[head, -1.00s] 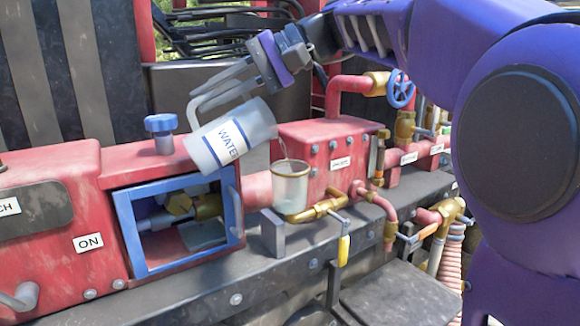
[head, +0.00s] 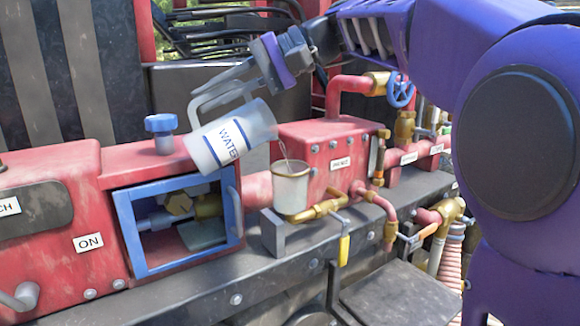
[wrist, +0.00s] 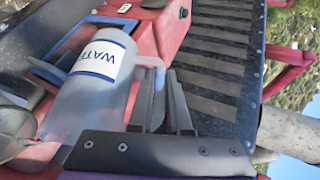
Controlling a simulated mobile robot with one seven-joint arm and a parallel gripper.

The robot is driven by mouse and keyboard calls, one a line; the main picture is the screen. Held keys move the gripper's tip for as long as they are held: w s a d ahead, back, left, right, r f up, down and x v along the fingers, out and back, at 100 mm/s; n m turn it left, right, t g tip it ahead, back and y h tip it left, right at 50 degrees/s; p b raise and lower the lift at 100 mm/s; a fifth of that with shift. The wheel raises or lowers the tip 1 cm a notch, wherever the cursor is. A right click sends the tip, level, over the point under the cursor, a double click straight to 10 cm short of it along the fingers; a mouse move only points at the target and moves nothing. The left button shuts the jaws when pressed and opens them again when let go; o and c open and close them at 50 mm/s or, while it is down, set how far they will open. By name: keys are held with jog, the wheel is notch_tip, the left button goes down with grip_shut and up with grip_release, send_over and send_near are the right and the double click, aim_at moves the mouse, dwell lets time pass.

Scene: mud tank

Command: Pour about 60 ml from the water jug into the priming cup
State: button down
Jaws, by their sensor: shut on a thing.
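The water jug (head: 211,148) is a frosted, translucent jug with a white and blue WATER label. It is tilted with its mouth to the right, above and left of the priming cup. A thin stream runs from its lip into the cup. My gripper (head: 232,84) is shut on the jug's handle; in the wrist view the fingers (wrist: 172,105) are at the handle beside the jug (wrist: 90,95). The priming cup (head: 291,188) is a clear cup with a brass rim, upright on brass piping. The liquid level inside it is hard to read.
A red pump block (head: 325,155) with pipes, a blue valve wheel (head: 400,88) and a yellow-handled valve (head: 344,248) stand right of the cup. Left are an open blue-framed box (head: 135,245) and a blue knob (head: 161,125). A grey bracket (head: 271,234) stands below the cup.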

aim_at(194, 101)
jog(key=shift+s+a+r, duration=0.1)
jog(key=shift+a, duration=0.15)
jog(key=shift+s+a+n+t+h, duration=0.2)
jog(key=shift+a+h, duration=0.15)
jog(key=shift+h, duration=0.25)
jog(key=shift+s+a+n+t+h, duration=0.2)
jog(key=shift+a+h, duration=0.15)
jog(key=shift+h, duration=0.25)
jog(key=shift+f+h, duration=0.3)
jog(key=shift+s+a+f+n+t+h, duration=0.2)
jog(key=shift+a+n+t+h, duration=0.15)
jog(key=shift+h, duration=0.45)
jog(key=shift+a, duration=0.1)
